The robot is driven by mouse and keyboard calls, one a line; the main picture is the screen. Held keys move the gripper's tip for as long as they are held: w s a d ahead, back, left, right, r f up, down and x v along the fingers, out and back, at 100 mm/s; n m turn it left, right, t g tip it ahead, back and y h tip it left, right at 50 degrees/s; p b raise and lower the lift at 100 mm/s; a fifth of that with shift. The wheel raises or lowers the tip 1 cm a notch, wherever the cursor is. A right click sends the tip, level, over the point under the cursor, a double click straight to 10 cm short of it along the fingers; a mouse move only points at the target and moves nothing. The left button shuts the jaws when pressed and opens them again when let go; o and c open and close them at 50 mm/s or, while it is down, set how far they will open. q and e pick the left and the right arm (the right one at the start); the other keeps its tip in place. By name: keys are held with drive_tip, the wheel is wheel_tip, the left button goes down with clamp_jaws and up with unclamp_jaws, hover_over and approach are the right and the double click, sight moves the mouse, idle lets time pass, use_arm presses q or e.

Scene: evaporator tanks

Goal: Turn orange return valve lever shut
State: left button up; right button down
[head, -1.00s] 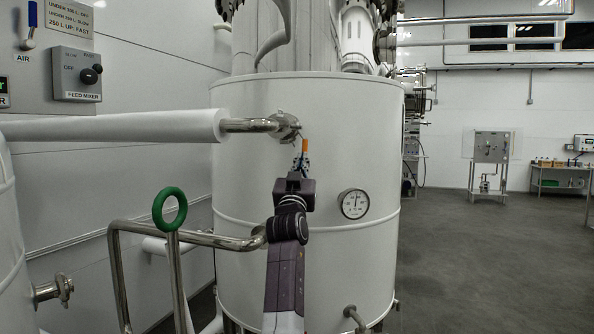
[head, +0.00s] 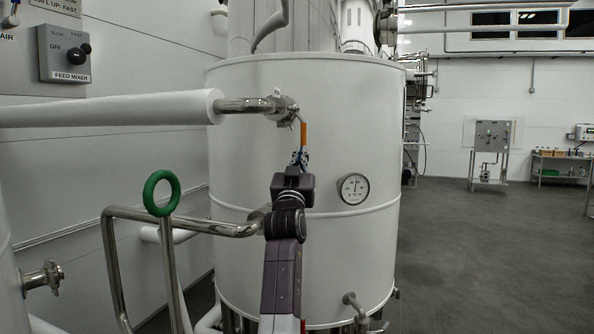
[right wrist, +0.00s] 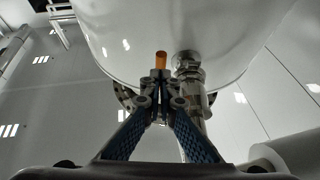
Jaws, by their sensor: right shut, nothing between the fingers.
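The orange return valve lever (head: 304,133) hangs down, close to vertical, from a steel valve (head: 284,109) at the end of the white lagged pipe, in front of the white tank (head: 245,165). My right gripper (head: 301,153) is just below the lever's lower end, pointing up. In the right wrist view the orange lever (right wrist: 161,60) shows just beyond the closed fingertips (right wrist: 161,78). Nothing is held between them. I cannot tell whether the tips touch the lever. My left gripper is out of view.
A dial gauge (head: 353,188) is on the tank's front, right of my right arm. A bent steel pipe (head: 185,225) and a green ring handle (head: 161,192) stand to the left. A small outlet (head: 354,304) juts out low on the tank. Open floor lies at right.

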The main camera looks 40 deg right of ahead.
drive_tip(key=v, duration=0.9)
